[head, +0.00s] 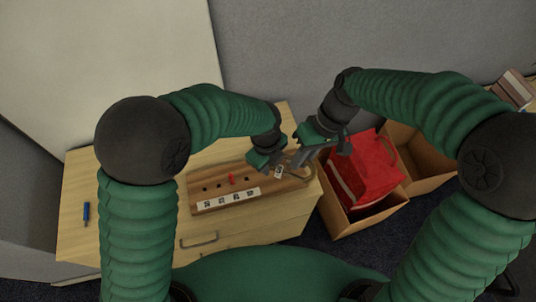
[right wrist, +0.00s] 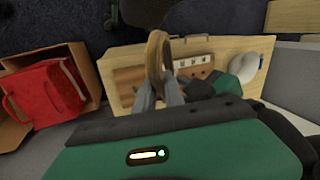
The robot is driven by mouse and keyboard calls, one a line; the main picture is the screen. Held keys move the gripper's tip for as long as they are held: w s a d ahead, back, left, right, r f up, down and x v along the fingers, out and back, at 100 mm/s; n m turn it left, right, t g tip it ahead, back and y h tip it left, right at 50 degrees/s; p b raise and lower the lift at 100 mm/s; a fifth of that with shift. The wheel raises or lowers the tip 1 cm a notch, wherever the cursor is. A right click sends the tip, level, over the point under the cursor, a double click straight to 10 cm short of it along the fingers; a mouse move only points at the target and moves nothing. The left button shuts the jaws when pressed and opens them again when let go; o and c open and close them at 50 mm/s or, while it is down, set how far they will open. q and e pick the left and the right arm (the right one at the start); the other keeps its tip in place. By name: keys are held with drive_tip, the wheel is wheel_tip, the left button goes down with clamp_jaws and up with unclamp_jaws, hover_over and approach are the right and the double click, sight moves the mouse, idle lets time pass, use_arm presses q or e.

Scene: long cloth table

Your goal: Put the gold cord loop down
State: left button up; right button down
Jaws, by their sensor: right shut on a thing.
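The gold cord loop (right wrist: 152,58) stands up between the fingers of my right gripper (right wrist: 160,92) in the right wrist view. My right gripper (head: 301,158) is shut on it, above the right end of the wooden block (head: 205,200) in the head view. The block has a row of holes, white labels along its front and a red peg (head: 231,179) in it. My left gripper (head: 264,162) hangs just left of the right one, near a small white tag (head: 278,172). Its fingers are too small and dark to read.
The block lies on a light wooden cabinet top (head: 85,180) with a blue pen-like item (head: 86,212) at its left. An open cardboard box (head: 357,228) with a red bag (head: 367,172) stands at the cabinet's right.

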use_arm(q)
drive_tip(key=shift+f, duration=0.7)
drive_tip(key=shift+c, duration=0.2)
clamp_jaws()
use_arm(e)
drive_tip(key=c, duration=1.4)
unclamp_jaws()
drive_tip(key=shift+o, duration=0.2)
drive_tip(key=shift+r, duration=0.1)
